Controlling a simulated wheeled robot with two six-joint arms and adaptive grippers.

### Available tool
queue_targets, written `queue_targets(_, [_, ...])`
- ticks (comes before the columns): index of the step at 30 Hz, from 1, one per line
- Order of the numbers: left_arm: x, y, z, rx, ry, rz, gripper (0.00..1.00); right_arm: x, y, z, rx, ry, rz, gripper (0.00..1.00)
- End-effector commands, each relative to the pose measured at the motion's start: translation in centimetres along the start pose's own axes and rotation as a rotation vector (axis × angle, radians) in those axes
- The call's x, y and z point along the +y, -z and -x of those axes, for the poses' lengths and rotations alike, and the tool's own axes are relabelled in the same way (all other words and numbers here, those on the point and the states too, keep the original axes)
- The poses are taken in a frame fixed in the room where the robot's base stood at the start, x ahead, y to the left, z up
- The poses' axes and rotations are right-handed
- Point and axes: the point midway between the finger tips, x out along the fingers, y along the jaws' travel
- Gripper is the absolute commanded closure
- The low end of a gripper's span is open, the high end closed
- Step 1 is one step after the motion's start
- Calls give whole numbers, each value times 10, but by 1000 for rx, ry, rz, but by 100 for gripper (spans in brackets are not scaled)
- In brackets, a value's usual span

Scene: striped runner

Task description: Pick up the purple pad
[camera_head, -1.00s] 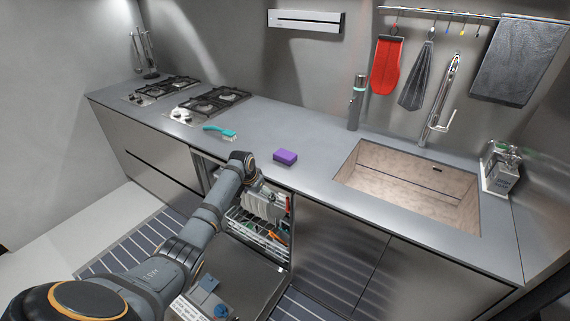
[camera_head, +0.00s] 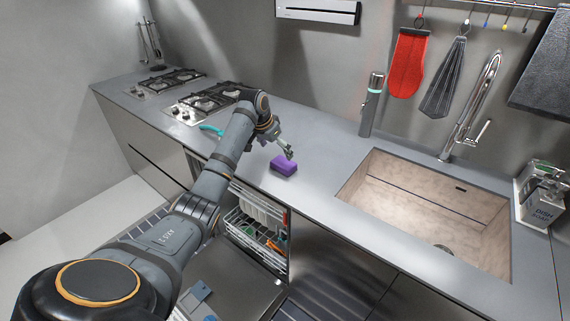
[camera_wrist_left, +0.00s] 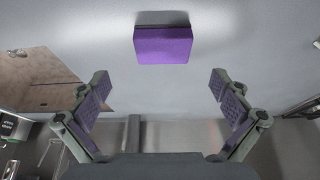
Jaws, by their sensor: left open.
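The purple pad (camera_head: 284,166) is a small block lying on the grey counter, left of the sink. My left gripper (camera_head: 288,153) is just above and behind the pad in the head view, and its tip overlaps the pad's top edge there. In the left wrist view the purple pad (camera_wrist_left: 163,45) lies beyond the fingertips, roughly centred between them. The left gripper (camera_wrist_left: 160,84) is open, with its two fingers wide apart and nothing between them. My right gripper is in neither view.
The sink (camera_head: 425,205) is right of the pad, with a tap (camera_head: 478,105) behind it. A teal brush (camera_head: 211,130) lies partly hidden behind my arm. The open dishwasher rack (camera_head: 255,228) is below the counter edge. A bottle (camera_head: 371,104) stands at the wall.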

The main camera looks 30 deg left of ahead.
Motion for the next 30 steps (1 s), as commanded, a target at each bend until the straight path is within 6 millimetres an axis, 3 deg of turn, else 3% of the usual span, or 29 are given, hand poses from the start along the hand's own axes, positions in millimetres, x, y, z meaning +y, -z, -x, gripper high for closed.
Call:
queue_targets(5, [1, 0, -26, -1, -2, 0, 0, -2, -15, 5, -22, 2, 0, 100])
queue_targets(11, [0, 1, -33, 0, -1, 1, 0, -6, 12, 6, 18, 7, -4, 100])
queue_targets(14, [-2, 2, -46, -4, -3, 1, 0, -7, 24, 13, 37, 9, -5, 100])
queue_targets(21, [-4, 3, -80, -2, -1, 0, 0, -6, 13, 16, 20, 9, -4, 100])
queue_targets(28, [-4, 3, -83, 0, 1, -1, 0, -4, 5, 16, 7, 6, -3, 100])
queue_targets(30, [-4, 2, -83, 0, 1, -1, 8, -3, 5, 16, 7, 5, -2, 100])
